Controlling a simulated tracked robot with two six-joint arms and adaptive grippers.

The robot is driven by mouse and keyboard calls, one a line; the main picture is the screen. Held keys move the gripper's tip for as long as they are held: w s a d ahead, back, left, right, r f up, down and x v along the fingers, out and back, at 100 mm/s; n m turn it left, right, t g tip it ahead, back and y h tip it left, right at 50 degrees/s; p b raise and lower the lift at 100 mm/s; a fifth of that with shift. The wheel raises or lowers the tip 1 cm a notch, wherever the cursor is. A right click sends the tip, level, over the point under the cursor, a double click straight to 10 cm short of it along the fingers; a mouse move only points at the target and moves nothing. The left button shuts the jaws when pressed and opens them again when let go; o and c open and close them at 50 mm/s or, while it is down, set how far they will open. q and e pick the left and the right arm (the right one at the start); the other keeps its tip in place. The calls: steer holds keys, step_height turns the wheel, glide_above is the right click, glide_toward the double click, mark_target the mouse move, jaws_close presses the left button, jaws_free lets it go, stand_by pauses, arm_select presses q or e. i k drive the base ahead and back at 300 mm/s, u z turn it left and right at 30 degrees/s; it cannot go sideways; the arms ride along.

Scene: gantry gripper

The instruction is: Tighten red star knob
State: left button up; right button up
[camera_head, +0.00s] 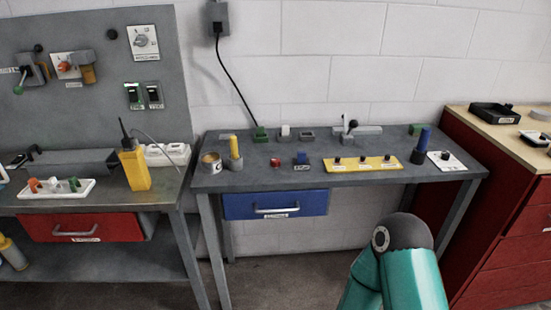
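A small red knob-like piece (275,162) sits on the grey middle table (225,182), left of a small blue block. It may be the red star knob, but it is too small to make out a star shape. A yellow panel (345,166) to its right carries several small dark reddish knobs, also too small to tell apart. A teal and dark grey link of my own arm rises at the bottom right, in front of the table. Neither of my grippers shows.
A blue drawer (275,204) hangs under the middle table. A tin (211,163), a yellow post (235,152) and a blue post (420,146) stand on the table. A workbench with a red drawer (80,228) is left; a red cabinet (500,215) is right.

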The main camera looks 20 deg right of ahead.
mark_target(276, 163)
steer(key=u, duration=0.05)
steer(key=i, duration=1)
steer(key=z, duration=0.05)
